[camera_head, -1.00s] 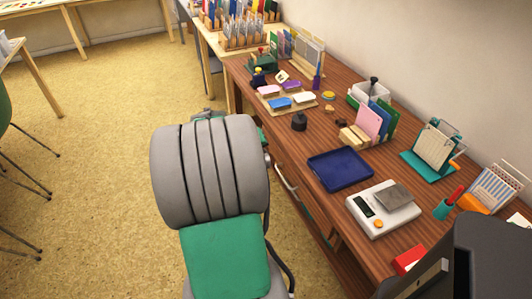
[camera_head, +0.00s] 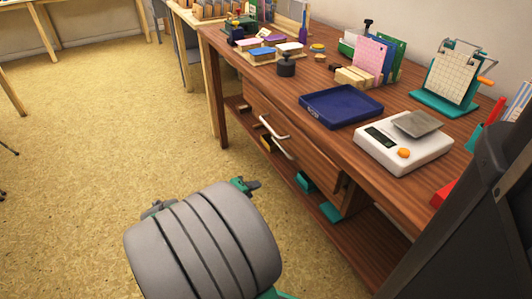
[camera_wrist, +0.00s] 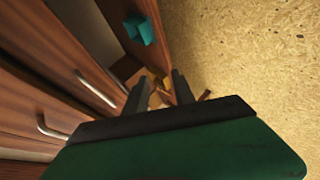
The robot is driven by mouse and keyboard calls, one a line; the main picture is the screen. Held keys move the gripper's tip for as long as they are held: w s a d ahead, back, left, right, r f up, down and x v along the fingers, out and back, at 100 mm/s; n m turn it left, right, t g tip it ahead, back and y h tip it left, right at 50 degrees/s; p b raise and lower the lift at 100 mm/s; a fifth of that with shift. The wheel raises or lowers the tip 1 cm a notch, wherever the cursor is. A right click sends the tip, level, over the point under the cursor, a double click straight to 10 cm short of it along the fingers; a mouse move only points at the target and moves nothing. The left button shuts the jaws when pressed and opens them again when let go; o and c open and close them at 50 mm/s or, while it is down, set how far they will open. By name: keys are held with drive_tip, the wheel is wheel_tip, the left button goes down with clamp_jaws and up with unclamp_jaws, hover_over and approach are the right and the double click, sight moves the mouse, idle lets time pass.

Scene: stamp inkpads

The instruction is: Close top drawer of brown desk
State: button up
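The brown desk (camera_head: 300,75) runs along the right side of the head view. Below its top is a wooden drawer front (camera_head: 318,160) with silver handles (camera_head: 276,138). In the wrist view two handles, one (camera_wrist: 50,128) and another (camera_wrist: 97,89), show at the left on brown drawer fronts (camera_wrist: 65,75). How far the top drawer stands out is hard to tell. My gripper (camera_wrist: 160,90) has its two dark fingers apart, with nothing visible between them. It points down beside the drawer fronts, apart from the handles. In the head view my grey arm hides the fingers.
A low shelf (camera_head: 345,245) under the desk holds teal (camera_head: 330,212) and yellow items. On the desktop are a blue tray (camera_head: 340,106), a white scale (camera_head: 403,143) and inkpads (camera_head: 262,53). The floor (camera_head: 90,150) left of the desk is clear.

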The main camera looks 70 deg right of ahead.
drive_tip(key=s+d+r+n+h, duration=0.2)
drive_tip(key=s+r+n+h, duration=0.15)
drive_tip(key=s+r, duration=0.3)
drive_tip(key=w+r+n+t+h, duration=0.3)
drive_tip(key=w+r+n+h, duration=0.15)
drive_tip(key=r, duration=0.35)
drive_tip(key=d+r+p, duration=0.1)
drive_tip(key=d, duration=0.6)
drive_tip(key=shift+w+d+r+n, duration=0.2)
drive_tip(key=shift+w+d+n, duration=0.1)
drive_tip(key=shift+w, duration=0.1)
clamp_jaws()
